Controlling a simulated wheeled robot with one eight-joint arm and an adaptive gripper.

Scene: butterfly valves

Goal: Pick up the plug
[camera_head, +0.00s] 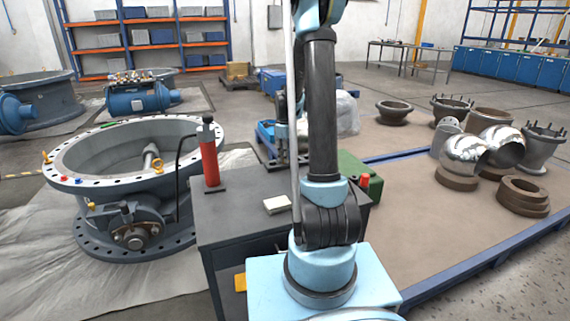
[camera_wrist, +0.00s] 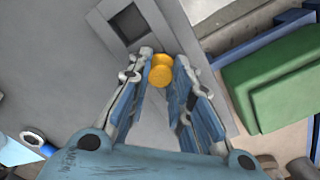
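In the wrist view, a small yellow-orange round piece that looks like the plug (camera_wrist: 160,74) shows between the tips of my gripper (camera_wrist: 163,62). It nearly fills the gap between the two fingertips. I cannot tell whether the fingers press on it or only stand on either side of it. A grey surface lies behind it. In the head view my gripper is largely hidden behind my own arm, and I cannot make out the plug there.
A dark grey table (camera_head: 235,228) bears a red cylinder (camera_head: 209,157) and a small pale box (camera_head: 277,204). A green box (camera_wrist: 275,85) is right of the gripper in the wrist view. A large flanged valve (camera_head: 75,180) stands left. Metal fittings stand on the floor at right.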

